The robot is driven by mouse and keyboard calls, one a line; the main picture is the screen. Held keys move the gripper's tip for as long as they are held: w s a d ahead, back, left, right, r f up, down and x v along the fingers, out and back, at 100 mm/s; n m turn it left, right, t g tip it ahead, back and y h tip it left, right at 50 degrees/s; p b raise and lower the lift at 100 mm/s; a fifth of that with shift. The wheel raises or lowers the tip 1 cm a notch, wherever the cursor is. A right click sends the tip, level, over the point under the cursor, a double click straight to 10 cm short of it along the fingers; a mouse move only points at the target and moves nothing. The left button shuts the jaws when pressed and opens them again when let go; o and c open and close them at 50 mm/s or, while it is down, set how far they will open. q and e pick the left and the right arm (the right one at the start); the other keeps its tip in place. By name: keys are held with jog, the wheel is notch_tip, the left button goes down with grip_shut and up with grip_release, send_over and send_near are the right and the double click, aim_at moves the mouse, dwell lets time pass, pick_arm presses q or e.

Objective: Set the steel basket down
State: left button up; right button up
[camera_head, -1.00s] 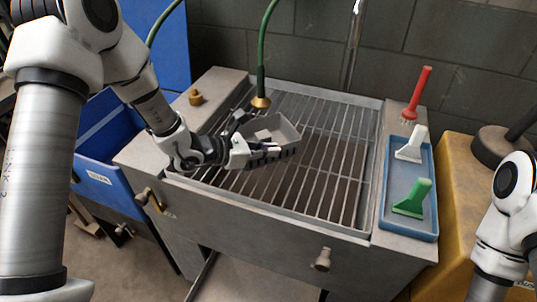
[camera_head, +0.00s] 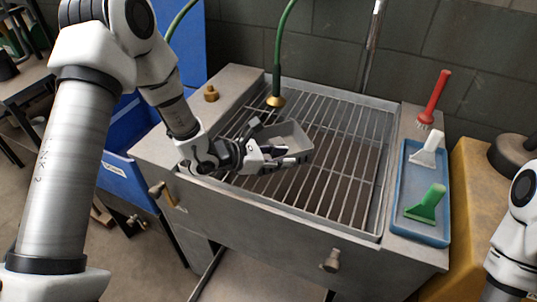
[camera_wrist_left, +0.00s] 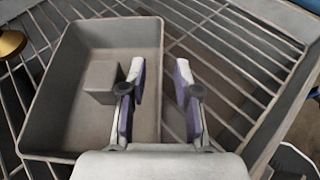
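The steel basket (camera_head: 296,132), a grey open-topped tray, appears to rest level on the sink's grate (camera_head: 345,165), near its left side. A small grey block (camera_wrist_left: 103,82) lies inside it, seen in the left wrist view. My left gripper (camera_head: 283,154) is at the basket's near side. In the left wrist view the gripper (camera_wrist_left: 163,90) has its fingers apart, one inside the basket (camera_wrist_left: 88,128) and one outside. The basket's wall runs between them, with gaps visible on both sides. My right gripper is out of view.
A green hose with a brass nozzle (camera_head: 276,101) hangs just behind the basket. The grate's right half is clear.

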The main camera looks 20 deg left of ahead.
pick_arm(q)
jog(key=v, duration=1.2)
